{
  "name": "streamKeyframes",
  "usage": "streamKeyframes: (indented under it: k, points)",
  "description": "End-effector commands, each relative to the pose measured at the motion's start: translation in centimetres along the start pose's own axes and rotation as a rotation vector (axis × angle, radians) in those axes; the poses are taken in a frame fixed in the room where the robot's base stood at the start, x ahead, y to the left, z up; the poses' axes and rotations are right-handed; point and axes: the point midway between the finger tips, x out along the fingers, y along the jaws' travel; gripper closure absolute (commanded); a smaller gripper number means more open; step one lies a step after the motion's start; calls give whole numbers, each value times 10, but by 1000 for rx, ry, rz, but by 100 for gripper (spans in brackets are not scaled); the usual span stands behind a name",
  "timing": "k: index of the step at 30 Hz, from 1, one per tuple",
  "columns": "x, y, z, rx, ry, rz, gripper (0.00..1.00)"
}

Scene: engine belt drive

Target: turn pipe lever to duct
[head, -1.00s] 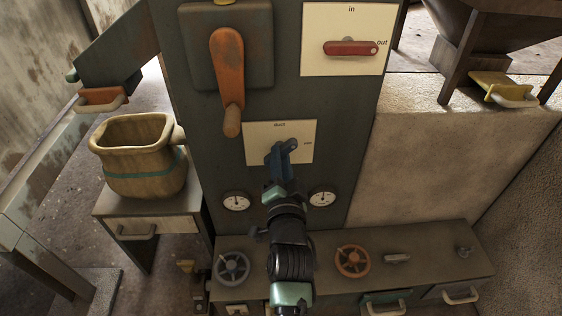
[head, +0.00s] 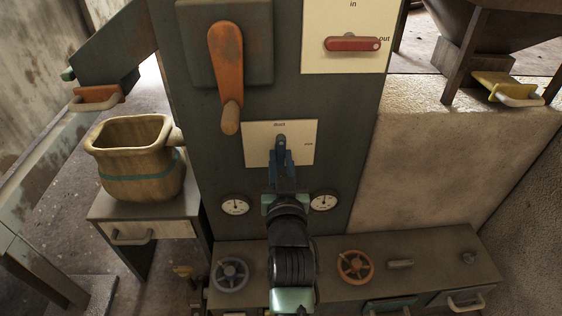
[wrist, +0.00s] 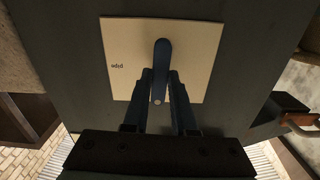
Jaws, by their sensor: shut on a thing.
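The blue pipe lever (head: 281,140) sits on a pale plate (head: 258,153) on the dark panel. It stands upright in the head view, its free end toward the "duct" label (head: 279,125) at the plate's top. A smaller label (head: 308,144) is at the plate's right; in the wrist view it reads "pipe" upside down (wrist: 117,66). My gripper (head: 281,160) is shut on the lever. The wrist view shows the lever (wrist: 161,62) between the two fingers. My fingers hide part of the lever in the head view.
An orange crank handle (head: 226,70) hangs above left of the plate. A red lever (head: 352,44) is on a plate above right. Two gauges (head: 235,204) (head: 323,202) flank my wrist. A bench with handwheels (head: 355,266) lies below.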

Motion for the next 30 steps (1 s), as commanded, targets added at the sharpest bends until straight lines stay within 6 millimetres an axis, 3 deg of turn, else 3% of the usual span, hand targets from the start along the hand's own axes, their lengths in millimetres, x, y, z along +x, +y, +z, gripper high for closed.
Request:
streamKeyframes:
  k: [20,21,24,26,30]
  points:
    - [0,0,1,-65,-3,0,100]
    - [0,0,1,-65,-3,0,71]
    - [0,0,1,-64,-3,0,53]
    - [0,0,1,-63,-2,0,45]
    - [0,0,1,-62,-1,0,45]
